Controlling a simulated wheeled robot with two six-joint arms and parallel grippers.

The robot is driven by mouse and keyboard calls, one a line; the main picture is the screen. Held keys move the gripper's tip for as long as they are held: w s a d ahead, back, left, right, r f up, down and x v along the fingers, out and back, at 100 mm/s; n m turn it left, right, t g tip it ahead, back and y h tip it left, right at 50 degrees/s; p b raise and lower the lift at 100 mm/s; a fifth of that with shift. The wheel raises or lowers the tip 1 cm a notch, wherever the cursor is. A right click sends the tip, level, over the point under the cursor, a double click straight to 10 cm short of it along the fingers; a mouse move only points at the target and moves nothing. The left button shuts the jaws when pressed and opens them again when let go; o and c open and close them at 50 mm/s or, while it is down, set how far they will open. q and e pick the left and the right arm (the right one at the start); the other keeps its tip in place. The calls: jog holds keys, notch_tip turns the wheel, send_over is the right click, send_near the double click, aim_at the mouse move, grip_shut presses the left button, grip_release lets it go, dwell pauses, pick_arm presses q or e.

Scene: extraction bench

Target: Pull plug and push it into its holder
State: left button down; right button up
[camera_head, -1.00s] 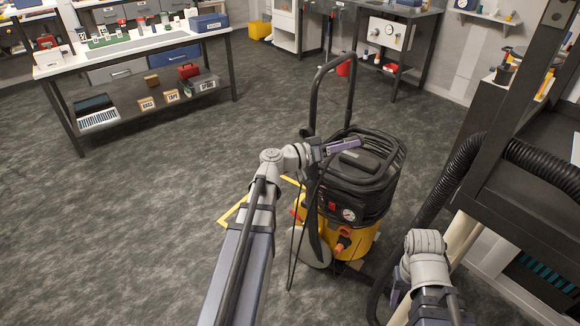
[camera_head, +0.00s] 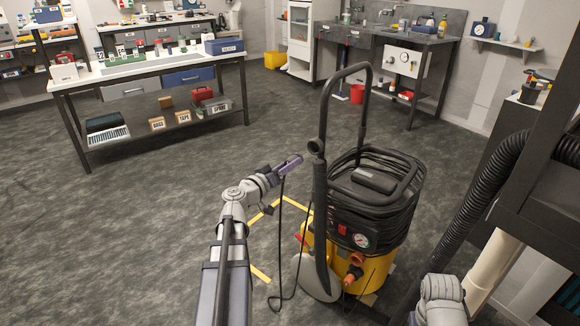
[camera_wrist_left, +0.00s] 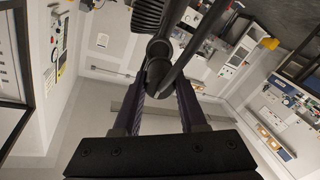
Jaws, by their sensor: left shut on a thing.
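My left gripper (camera_head: 291,164) is raised just left of the yellow and black machine (camera_head: 345,262). It is shut on a black plug (camera_wrist_left: 157,72), which shows between its purple fingers in the left wrist view. A thin black cable (camera_head: 279,235) hangs from the gripper and loops near the floor. Thick black cable (camera_head: 400,190) is coiled around the machine's top. I cannot make out the plug's holder for certain. Only a grey joint of my right arm shows at the lower right; its gripper is out of view.
The machine has a tall black handle (camera_head: 365,100) and an upright dark tube (camera_head: 320,215) beside the left gripper. A black corrugated hose (camera_head: 480,200) and a dark frame (camera_head: 540,190) stand at the right. Open grey floor (camera_head: 130,230) lies to the left.

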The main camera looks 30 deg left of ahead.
pick_arm(q)
jog(key=shift+s, duration=0.1)
jog(key=shift+w+d, duration=0.2)
jog(key=shift+w, duration=1.3)
jog(key=shift+w+d, duration=0.2)
jog(key=shift+w, duration=1.25)
jog(key=shift+w+d, duration=0.15)
jog(key=shift+w, duration=1.3)
jog(key=shift+c, duration=1.9)
grip_release()
jog(key=shift+s, duration=0.15)
jog(key=s, duration=0.7)
jog(key=shift+s+a, duration=0.3)
jog(key=shift+a, duration=0.1)
